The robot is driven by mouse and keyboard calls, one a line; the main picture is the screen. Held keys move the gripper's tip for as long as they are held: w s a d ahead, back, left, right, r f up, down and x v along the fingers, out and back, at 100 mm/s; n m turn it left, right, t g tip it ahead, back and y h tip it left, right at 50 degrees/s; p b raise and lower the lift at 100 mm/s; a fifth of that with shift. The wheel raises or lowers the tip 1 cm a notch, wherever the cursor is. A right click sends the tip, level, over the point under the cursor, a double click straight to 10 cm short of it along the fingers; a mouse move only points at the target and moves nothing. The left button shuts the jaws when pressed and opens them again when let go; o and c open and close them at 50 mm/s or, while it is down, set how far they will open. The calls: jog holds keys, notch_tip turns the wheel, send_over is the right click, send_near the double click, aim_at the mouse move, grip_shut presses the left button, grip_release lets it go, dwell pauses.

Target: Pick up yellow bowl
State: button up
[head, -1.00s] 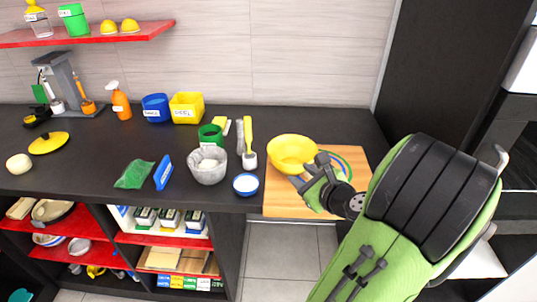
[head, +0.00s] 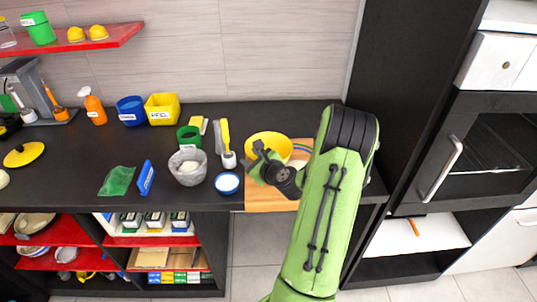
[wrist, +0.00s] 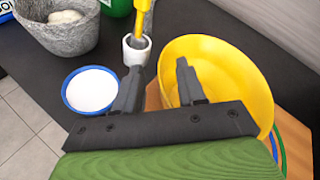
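The yellow bowl (head: 275,141) sits upright on the wooden board (head: 268,199) at the right part of the black counter. My gripper (head: 257,152) is at the bowl's near left edge and hides part of it. In the wrist view the gripper (wrist: 158,82) is open. Its right finger overlaps the inside of the yellow bowl (wrist: 235,75), and its left finger is outside, to the left of the rim. The bowl's left wall shows between the fingers, and neither finger clearly touches it.
A blue-rimmed white dish (wrist: 90,89) and a white brush holder (wrist: 137,50) with a yellow handle are close to my left finger. A grey stone bowl (head: 188,168) and green cup (head: 189,137) stand further left. A tall black cabinet (head: 420,80) rises at right.

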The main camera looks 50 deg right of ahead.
jog(key=shift+w+d+f, duration=0.1)
jog(key=shift+w, duration=0.1)
jog(key=shift+s, duration=0.15)
jog(key=shift+c, duration=0.5)
grip_shut()
